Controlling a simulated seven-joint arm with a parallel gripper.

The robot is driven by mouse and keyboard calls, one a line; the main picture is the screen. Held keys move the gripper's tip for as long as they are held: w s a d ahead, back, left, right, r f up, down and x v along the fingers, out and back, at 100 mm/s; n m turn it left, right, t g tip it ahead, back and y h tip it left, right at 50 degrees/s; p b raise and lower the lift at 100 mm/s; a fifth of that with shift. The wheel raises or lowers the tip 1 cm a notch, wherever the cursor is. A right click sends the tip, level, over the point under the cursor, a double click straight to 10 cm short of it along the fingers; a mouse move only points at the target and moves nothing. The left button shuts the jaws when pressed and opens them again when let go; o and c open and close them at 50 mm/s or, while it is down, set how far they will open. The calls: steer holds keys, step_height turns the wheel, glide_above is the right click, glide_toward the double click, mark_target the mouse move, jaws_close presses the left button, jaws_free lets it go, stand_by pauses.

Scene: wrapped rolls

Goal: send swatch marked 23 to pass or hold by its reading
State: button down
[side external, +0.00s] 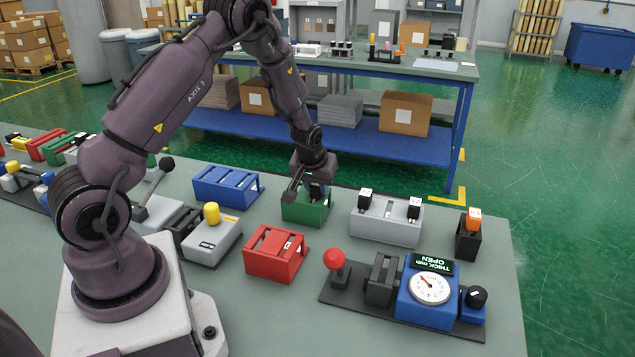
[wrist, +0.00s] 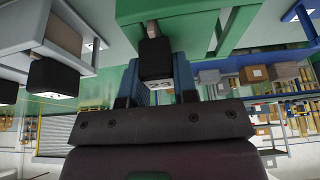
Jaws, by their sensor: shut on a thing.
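My gripper (side external: 316,192) points down over the green box (side external: 305,212), its fingers close to the box. In the wrist view, the fingers (wrist: 155,85) are shut on a black-handled swatch (wrist: 155,58). Its pale stem reaches toward the green box (wrist: 190,15); I cannot tell how far in it sits. No number on this swatch is readable. The red box (side external: 268,257) stands in front and to the left, with small pale marks on top. The gauge (side external: 428,290) has a white dial, and its display (side external: 433,264) reads "THICK mm OPEN".
A grey rack (side external: 386,222) with two black-capped swatches stands right of the green box. A dark stand (side external: 469,240) with an orange-capped piece is farther right. A blue box (side external: 228,187), a yellow-button unit (side external: 212,242) and a red-knob lever (side external: 335,262) are also nearby.

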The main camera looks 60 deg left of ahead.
steer(key=c, duration=0.8)
jaws_free()
steer(key=shift+r, duration=0.1)
steer(key=v, duration=1.2)
steer(key=shift+s+r, duration=0.15)
steer(key=shift+r, duration=0.2)
steer(key=shift+d, duration=0.1)
steer(key=s+d+r+m+t+h, duration=0.2)
steer(key=s+d+r+m, duration=0.7)
steer(key=s+d+r, duration=0.6)
steer(key=s+d+h, duration=0.1)
steer(key=s+d, duration=0.1)
steer(key=d, duration=0.2)
steer(key=shift+s+d+r, duration=0.15)
steer(key=shift+s+r, duration=0.2)
